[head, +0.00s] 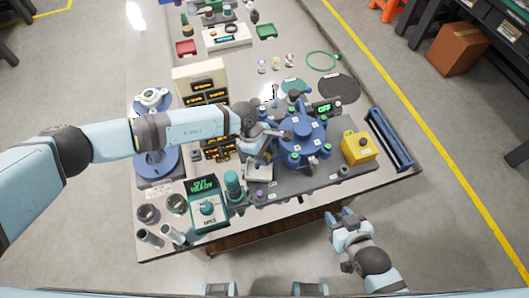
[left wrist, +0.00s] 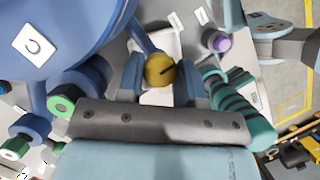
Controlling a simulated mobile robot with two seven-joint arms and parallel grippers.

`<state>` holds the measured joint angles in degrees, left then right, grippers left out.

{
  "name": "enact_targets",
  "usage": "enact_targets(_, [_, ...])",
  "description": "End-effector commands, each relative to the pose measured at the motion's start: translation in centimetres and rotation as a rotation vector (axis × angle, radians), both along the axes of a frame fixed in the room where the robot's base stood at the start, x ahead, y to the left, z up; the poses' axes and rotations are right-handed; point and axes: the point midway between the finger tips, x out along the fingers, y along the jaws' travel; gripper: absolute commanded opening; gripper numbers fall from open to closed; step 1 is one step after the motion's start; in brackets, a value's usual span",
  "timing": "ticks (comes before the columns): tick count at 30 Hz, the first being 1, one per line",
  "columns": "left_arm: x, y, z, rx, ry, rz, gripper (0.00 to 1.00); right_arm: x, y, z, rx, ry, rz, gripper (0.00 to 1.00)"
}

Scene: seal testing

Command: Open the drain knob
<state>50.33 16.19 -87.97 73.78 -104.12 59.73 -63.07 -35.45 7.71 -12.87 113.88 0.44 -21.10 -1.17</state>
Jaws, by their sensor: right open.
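A round gold knob (left wrist: 160,69) with a dark line across its face, which looks like the drain knob, shows in the left wrist view beside the blue round vessel (left wrist: 60,35). The fingers of my left gripper (left wrist: 159,80) stand on both sides of the knob, and it fills the gap between them. In the head view my left gripper (head: 262,148) is at the left side of the blue vessel (head: 303,131), and the arm hides the knob. My right gripper (head: 345,216) is open and empty in front of the table edge.
A purple-capped fitting (left wrist: 216,41) and a ribbed teal cylinder (left wrist: 240,108) are close to my left gripper. A teal tester (head: 208,209) stands to the left, and a yellow box (head: 358,148) to the right. Floor in front of the table is clear.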

Motion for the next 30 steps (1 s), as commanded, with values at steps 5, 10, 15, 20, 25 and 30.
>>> enact_targets(5, [0.0,0.0,0.0,0.0,0.001,0.007,0.1,0.0,0.0,0.1,0.001,-0.002,0.0,0.43])
enact_targets(10, [0.0,0.0,0.0,0.0,0.001,0.047,0.1,0.0,0.0,0.2,0.001,-0.002,0.0,0.43])
enact_targets(15, [-0.1,0.0,0.1,-0.002,0.001,0.139,0.1,0.0,0.0,0.3,0.001,-0.002,0.001,0.43])
enact_targets(20, [-0.2,0.0,0.1,-0.002,0.001,0.27,0.1,0.0,0.0,0.5,0.001,-0.002,0.0,0.43])
enact_targets(25, [-0.2,0.1,0.2,-0.001,0.001,0.432,0.1,0.0,0.0,1.0,-0.001,-0.001,0.0,0.43])
enact_targets(30, [-0.3,0.0,0.2,-0.002,0.001,0.592,0.1,-0.1,-0.2,1.5,-0.003,-0.001,-0.004,0.43])
